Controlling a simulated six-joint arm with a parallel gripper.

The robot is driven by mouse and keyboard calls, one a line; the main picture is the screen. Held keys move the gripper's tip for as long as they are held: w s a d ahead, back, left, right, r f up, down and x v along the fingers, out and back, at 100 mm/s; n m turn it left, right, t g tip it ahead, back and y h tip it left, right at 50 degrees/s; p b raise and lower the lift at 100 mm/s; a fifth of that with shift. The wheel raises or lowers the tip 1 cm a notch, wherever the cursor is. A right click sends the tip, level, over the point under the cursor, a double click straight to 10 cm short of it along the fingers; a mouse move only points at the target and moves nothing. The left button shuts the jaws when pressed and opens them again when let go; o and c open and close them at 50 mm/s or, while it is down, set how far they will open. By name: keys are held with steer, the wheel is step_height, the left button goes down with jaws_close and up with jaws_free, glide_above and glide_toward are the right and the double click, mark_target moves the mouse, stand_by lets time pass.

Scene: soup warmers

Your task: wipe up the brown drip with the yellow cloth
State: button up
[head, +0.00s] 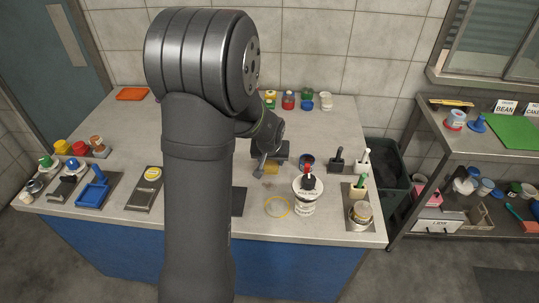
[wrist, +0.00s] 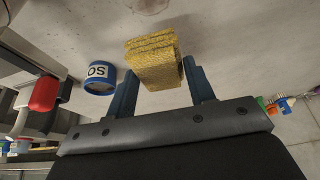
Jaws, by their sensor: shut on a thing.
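The yellow cloth (wrist: 153,58) is a folded, thick pad between the two fingers of my gripper (wrist: 160,70) in the wrist view. My gripper is shut on it.
A blue tin (wrist: 100,77) stands close beside the cloth; a white pot (head: 306,199) with a red-topped part stands right of my gripper. A yellow ring (head: 277,207) lies in front. Several jars (head: 289,100) stand at the back. The counter (head: 325,130) behind the gripper is clear.

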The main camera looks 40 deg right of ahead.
mark_target(270, 173)
step_height(270, 173, down, 5)
steer(key=shift+f, duration=0.1)
steer(key=shift+s+a+f, duration=0.1)
steer(key=shift+s+a, duration=0.4)
steer(key=shift+c, duration=0.5)
steer(key=shift+s+a, duration=1.85)
steer(key=shift+w+d, duration=2.35)
steer(key=shift+r, duration=4.05)
steer(key=shift+w, duration=0.1)
